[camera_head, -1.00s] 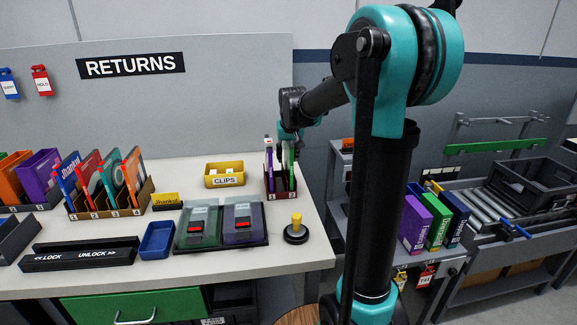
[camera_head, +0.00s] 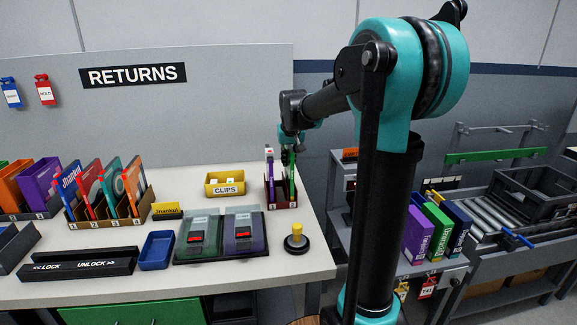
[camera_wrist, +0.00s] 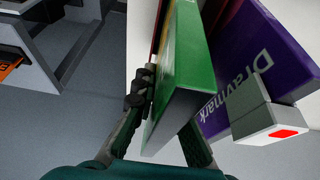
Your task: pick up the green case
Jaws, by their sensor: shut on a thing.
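A slim green case (camera_head: 292,184) stands in the right part of a small brown rack (camera_head: 281,201) near the right edge of the worktop. A purple case (camera_head: 270,180) with a white tag is beside it. My gripper (camera_head: 290,150) is at the top of the green case, small and partly hidden in the head view. In the wrist view my gripper (camera_wrist: 166,125) has one finger on each side of the green case (camera_wrist: 192,70) and is shut on it. The purple case (camera_wrist: 262,65) leans close on the right, its white tag (camera_wrist: 265,112) with a red patch near the right finger.
A yellow CLIPS bin (camera_head: 225,184) is left of the rack, and a yellow-topped post (camera_head: 296,240) stands in front. Two clear-lidded units (camera_head: 221,236) lie on the worktop. A cart (camera_head: 395,270) at the right holds purple, green and blue cases.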

